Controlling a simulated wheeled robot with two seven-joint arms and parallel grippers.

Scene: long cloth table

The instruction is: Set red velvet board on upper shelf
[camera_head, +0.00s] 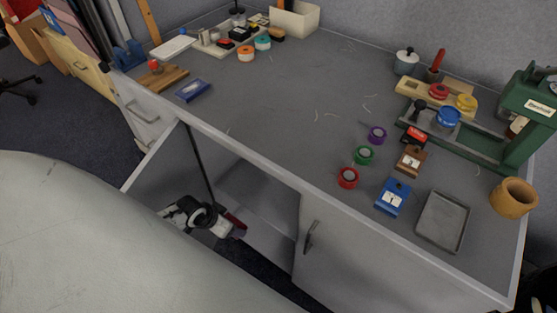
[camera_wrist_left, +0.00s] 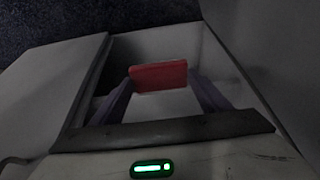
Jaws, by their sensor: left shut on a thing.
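The red velvet board (camera_head: 236,220) is a small dark red piece at the tip of my left gripper (camera_head: 230,228), low in front of the open cabinet. In the left wrist view the red board (camera_wrist_left: 158,76) is held between the two fingertips of the gripper (camera_wrist_left: 160,82), which is shut on it. The cabinet's upper shelf (camera_head: 262,192) shows as a grey surface inside the opening, under the tabletop. The board is at the front of the opening, below and left of the shelf in the head view. I cannot tell its exact depth. My right gripper is not in view.
An open cabinet door (camera_head: 152,165) stands left of the opening, and a closed door with a handle (camera_head: 311,236) is on its right. The tabletop (camera_head: 290,110) above holds tape rolls, a grey tray (camera_head: 442,221) and a green press (camera_head: 530,110).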

